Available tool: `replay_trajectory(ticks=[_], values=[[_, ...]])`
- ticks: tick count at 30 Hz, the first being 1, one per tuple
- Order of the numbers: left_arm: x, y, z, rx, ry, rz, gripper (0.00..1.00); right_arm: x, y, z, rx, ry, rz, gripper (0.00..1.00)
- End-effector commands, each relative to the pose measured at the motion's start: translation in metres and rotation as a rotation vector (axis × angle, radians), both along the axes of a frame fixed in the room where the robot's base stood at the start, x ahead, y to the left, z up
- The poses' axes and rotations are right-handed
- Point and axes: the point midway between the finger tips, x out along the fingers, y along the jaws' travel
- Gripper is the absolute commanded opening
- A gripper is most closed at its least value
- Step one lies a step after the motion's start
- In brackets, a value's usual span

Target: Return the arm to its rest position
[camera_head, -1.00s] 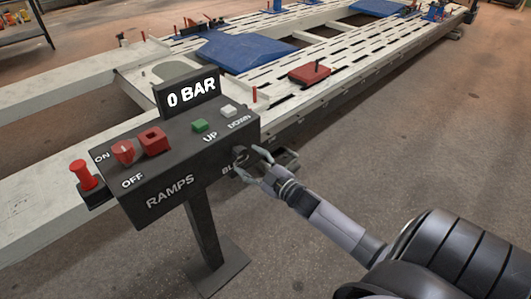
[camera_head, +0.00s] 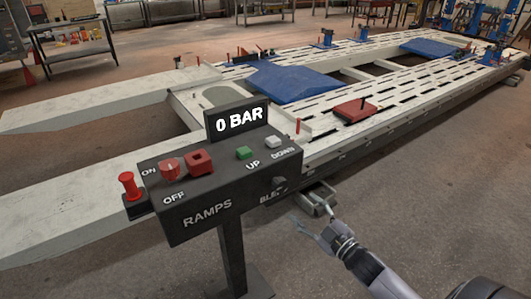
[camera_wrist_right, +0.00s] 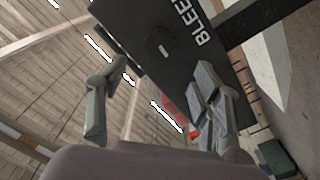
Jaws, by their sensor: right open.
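My right gripper (camera_head: 315,222) is open and empty, low and to the right of the dark control box (camera_head: 190,225), apart from it. In the right wrist view its two fingers (camera_wrist_right: 158,100) are spread, with the box's end face (camera_wrist_right: 165,45) and its BLEED lettering beyond them. The box stands on a post and carries a display reading 0 BAR (camera_head: 239,120), a red ON/OFF switch (camera_head: 169,168), a green UP button (camera_head: 243,153), a white DOWN button (camera_head: 273,142) and a dark bleed knob (camera_head: 279,181). My left gripper is out of view.
A long pale frame bench (camera_head: 420,95) with blue ramps (camera_head: 290,82) and a red block (camera_head: 356,110) lies behind the box. The floor at right (camera_head: 460,200) is clear.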

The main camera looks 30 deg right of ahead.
Motion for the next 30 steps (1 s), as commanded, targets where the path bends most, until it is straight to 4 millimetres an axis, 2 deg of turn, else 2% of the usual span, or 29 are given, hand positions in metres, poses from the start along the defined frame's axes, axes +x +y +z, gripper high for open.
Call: replay_trajectory(ticks=[5, 8, 11, 14, 15, 17, 18, 20, 21, 24, 26, 27, 29, 30], values=[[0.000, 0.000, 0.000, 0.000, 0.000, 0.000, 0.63, 0.000, 0.000, -0.002, 0.002, 0.004, -0.002, 0.59], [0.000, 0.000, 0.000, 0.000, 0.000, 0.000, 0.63, -0.002, -0.003, -0.021, 0.018, 0.042, -0.021, 0.59], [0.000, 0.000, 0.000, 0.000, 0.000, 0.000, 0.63, -0.010, -0.009, -0.068, 0.058, 0.134, -0.064, 0.59], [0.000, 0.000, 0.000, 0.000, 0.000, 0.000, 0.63, -0.029, -0.011, -0.137, 0.114, 0.276, -0.124, 0.59], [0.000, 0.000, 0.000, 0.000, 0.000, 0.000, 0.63, -0.040, -0.010, -0.167, 0.137, 0.338, -0.148, 0.59], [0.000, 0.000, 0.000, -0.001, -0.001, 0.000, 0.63, -0.058, -0.007, -0.209, 0.170, 0.431, -0.183, 0.59], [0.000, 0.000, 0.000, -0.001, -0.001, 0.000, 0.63, -0.072, -0.002, -0.236, 0.191, 0.492, -0.204, 0.59], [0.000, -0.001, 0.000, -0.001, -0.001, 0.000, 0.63, -0.095, 0.006, -0.276, 0.219, 0.585, -0.234, 0.59], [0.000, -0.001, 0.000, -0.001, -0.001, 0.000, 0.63, -0.112, 0.013, -0.301, 0.236, 0.647, -0.253, 0.59], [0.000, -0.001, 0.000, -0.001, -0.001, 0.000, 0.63, -0.160, 0.034, -0.358, 0.277, 0.804, -0.296, 0.59], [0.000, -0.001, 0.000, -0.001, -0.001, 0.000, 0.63, -0.190, 0.049, -0.389, 0.298, 0.898, -0.318, 0.59], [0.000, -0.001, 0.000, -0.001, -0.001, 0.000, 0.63, -0.213, 0.059, -0.408, 0.309, 0.963, -0.333, 0.59], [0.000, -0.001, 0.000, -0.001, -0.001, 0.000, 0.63, -0.247, 0.076, -0.433, 0.322, 1.058, -0.351, 0.59], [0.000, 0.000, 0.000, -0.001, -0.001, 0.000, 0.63, -0.270, 0.088, -0.447, 0.330, 1.120, -0.363, 0.59]])
